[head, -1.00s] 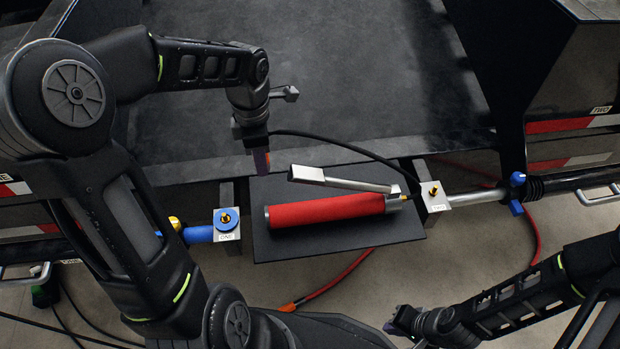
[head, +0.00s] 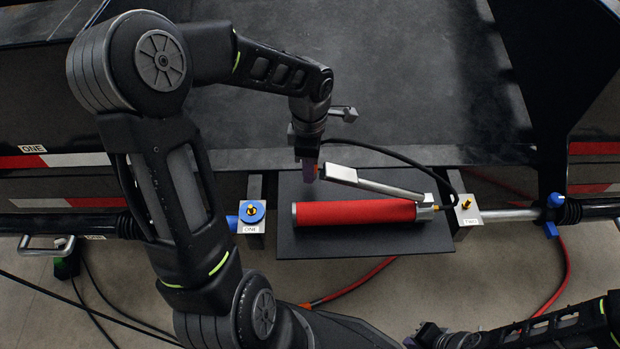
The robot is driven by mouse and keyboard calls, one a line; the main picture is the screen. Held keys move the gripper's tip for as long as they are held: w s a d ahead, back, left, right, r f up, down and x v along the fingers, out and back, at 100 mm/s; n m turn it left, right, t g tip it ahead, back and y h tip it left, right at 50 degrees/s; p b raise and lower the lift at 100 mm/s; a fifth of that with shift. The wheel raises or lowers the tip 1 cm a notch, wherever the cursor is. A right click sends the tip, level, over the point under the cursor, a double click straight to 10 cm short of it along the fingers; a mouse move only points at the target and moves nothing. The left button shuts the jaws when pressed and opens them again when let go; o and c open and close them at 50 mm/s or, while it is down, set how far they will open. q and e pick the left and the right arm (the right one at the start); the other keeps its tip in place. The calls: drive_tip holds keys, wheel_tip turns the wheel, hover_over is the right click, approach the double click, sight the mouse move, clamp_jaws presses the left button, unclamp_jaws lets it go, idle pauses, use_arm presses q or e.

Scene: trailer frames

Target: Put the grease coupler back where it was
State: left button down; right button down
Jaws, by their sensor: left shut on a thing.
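The grease gun, with a red barrel (head: 355,214) and a silver lever (head: 375,183), lies on a dark shelf (head: 330,245). A black hose (head: 390,152) arches from the gun's brass-fitted right end to my left gripper (head: 309,168). My left gripper is shut on the hose's end, above the shelf behind the barrel's left part, beside the lever's free end.
Left of the shelf is a block labelled ONE with a brass fitting (head: 253,208) in a blue ring. Right of it is a block labelled TWO with a bare brass fitting (head: 467,204). A dark trailer deck (head: 420,100) lies behind. A red hose (head: 350,283) runs below.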

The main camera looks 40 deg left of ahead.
sight(310, 186)
use_arm(q)
drive_tip(key=shift+f, duration=0.2)
drive_tip(key=shift+f+b, duration=0.45)
drive_tip(key=shift+f, duration=1.3)
drive_tip(key=shift+f, duration=0.15)
drive_tip(key=c, duration=1.1)
unclamp_jaws()
drive_tip(key=shift+o, duration=0.2)
drive_tip(key=shift+r, duration=0.45)
wheel_tip(310, 186, up, 11)
drive_tip(key=p, duration=0.3)
drive_tip(key=shift+r, duration=0.2)
